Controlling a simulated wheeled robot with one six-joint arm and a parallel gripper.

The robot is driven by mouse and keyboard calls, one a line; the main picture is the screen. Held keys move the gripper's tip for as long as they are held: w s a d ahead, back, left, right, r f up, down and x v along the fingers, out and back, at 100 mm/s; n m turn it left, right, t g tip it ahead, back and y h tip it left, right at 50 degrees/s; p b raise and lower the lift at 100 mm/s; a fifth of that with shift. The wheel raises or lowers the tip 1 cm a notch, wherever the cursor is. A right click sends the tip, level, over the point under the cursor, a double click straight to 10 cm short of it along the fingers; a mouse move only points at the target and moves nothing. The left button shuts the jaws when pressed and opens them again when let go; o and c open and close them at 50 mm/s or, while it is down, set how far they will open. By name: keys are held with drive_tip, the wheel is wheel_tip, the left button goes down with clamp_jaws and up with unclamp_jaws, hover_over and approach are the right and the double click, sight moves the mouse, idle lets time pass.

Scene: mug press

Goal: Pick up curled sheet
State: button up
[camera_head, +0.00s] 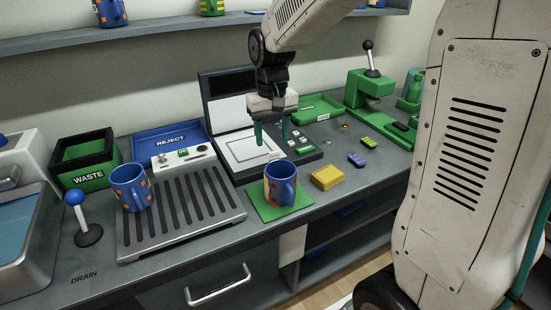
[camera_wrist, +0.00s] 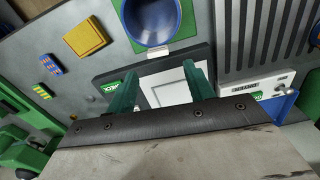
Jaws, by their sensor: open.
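My gripper (camera_head: 271,132) is open, its two green fingers pointing down above the dark press-like device (camera_head: 311,157). A flat white sheet or panel (camera_head: 247,150) with a thin outline lies on this device, just left of the fingers. In the wrist view a white panel (camera_wrist: 168,90) shows between and beyond the fingertips (camera_wrist: 165,76). I cannot tell whether it is a loose sheet, and no curl is clear. Nothing is visibly held. A blue mug (camera_head: 279,188) with an orange pattern stands upright on a green mat (camera_head: 263,212) in front.
Another blue mug (camera_head: 128,190) stands on the slotted drain tray (camera_head: 180,235) at left. A yellow block (camera_head: 327,177) lies right of the green mat. A blue reject tray (camera_head: 171,141), a green waste bin (camera_head: 87,178) and a green press (camera_head: 367,94) stand along the back.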

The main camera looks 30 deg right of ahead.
sight(274, 159)
drive_tip(key=f, duration=0.2)
drive_tip(key=s+f, duration=0.1)
drive_tip(key=f, duration=0.4)
drive_tip(key=shift+s, duration=0.15)
drive_tip(key=c, duration=0.9)
